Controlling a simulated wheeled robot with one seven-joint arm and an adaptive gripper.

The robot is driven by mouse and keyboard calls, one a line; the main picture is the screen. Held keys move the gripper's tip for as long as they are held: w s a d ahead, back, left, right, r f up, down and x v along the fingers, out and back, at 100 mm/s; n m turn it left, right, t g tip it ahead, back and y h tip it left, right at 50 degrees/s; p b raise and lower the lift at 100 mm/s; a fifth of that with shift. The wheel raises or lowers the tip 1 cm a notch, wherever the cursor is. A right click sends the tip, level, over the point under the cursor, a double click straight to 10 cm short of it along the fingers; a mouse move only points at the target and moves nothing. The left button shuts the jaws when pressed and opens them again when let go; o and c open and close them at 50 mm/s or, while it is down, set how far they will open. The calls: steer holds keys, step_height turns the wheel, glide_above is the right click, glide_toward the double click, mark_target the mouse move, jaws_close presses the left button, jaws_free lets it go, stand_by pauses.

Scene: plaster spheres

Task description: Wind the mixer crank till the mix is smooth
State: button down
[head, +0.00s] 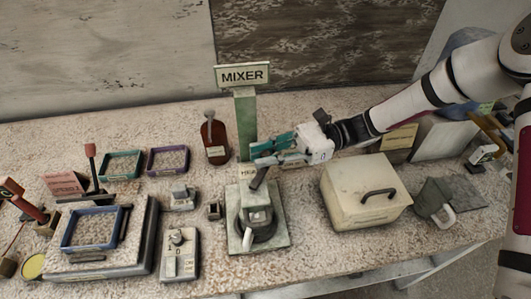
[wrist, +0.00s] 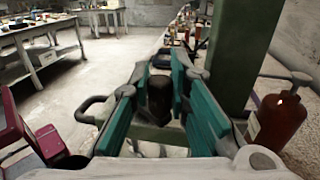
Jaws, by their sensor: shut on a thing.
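The mixer (head: 243,241) stands on a pale green base plate at the front middle of the bench, below a post with a MIXER sign (head: 243,76). Its dark crank handle (head: 258,179) sticks up and leans a little right. My gripper (head: 262,158) reaches in from the right, its teal fingers at the handle's top. In the wrist view the dark handle (wrist: 160,94) sits between the teal pads of my gripper (wrist: 160,85), which is shut on it. The mix inside cannot be made out, so its smoothness cannot be told.
A brown bottle (head: 215,140) stands left of the green post (head: 245,120). A cream box (head: 364,190) with a dark handle is right of the mixer. A switch box (head: 180,254) and a framed block (head: 100,255) lie left. Bare bench shows between mixer and cream box.

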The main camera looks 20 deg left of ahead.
steer(key=shift+b, duration=0.3)
steer(key=shift+w+a+f+n+g+h+b, duration=0.1)
steer(key=shift+a+n+g+h+b, duration=0.2)
steer(key=shift+n+g+h+b, duration=0.3)
steer(key=shift+g+h+b, duration=0.3)
steer(key=shift+b, duration=0.1)
steer(key=c, duration=1.5)
jaws_free()
steer(key=shift+r+p, duration=0.2)
steer(key=shift+p, duration=0.1)
